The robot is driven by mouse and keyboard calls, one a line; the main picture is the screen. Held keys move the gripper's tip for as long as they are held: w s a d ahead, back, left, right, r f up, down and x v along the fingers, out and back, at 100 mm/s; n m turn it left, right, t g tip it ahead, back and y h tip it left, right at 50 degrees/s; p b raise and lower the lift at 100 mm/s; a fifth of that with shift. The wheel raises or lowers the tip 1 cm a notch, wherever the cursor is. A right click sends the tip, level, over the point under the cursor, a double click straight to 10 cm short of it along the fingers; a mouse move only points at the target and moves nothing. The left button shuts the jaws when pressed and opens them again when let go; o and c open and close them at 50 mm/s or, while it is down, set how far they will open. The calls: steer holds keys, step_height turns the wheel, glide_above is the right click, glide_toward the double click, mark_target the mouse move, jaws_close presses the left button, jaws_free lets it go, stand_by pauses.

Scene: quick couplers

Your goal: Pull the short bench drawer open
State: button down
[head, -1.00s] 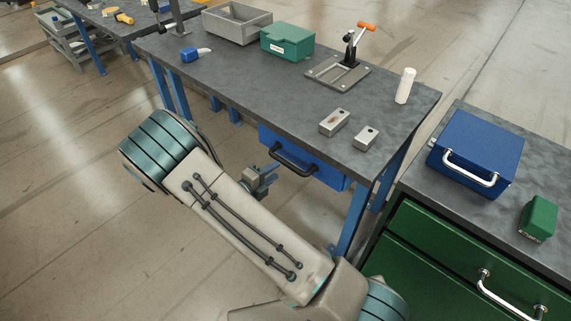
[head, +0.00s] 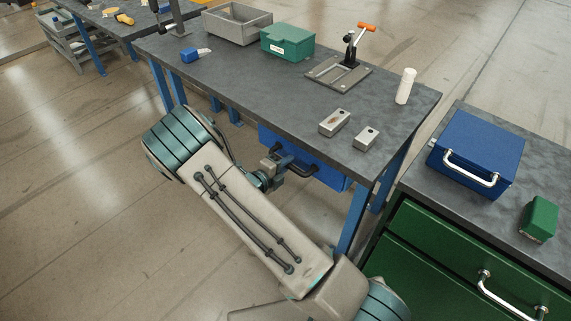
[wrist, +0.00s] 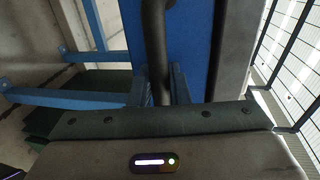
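The short bench drawer (head: 328,175) has a blue front under the grey bench top and looks shut. Its black bar handle (head: 303,170) is partly hidden behind my gripper (head: 275,166). In the wrist view, the handle (wrist: 155,40) runs upright in the picture, in front of the blue drawer front (wrist: 190,40). There my gripper (wrist: 161,82) has one finger on each side of the bar, with narrow gaps showing. It looks open around the handle, and I cannot tell whether either finger touches it.
The bench top (head: 230,85) holds a grey bin (head: 237,24), a green box (head: 288,42), a toggle clamp (head: 345,68), a white cylinder (head: 405,86) and two metal blocks (head: 334,122). A green cabinet (head: 430,245) stands at right. Blue bench legs (head: 352,222) flank the drawer.

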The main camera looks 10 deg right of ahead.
steer(key=f+p+v, duration=0.2)
steer(key=v, duration=0.9)
steer(key=f+p+v, duration=0.2)
steer(key=v, duration=1)
steer(key=shift+s+a+f, duration=0.3)
steer(key=shift+s+a, duration=0.2)
steer(key=shift+a, duration=0.05)
steer(key=c, duration=1.5)
jaws_free()
steer(key=shift+o, duration=0.2)
steer(key=shift+a, duration=0.1)
steer(key=v, duration=1.3)
steer(key=shift+s+a+r+b, duration=0.2)
steer(key=shift+s+b, duration=0.1)
steer(key=shift+b, duration=0.1)
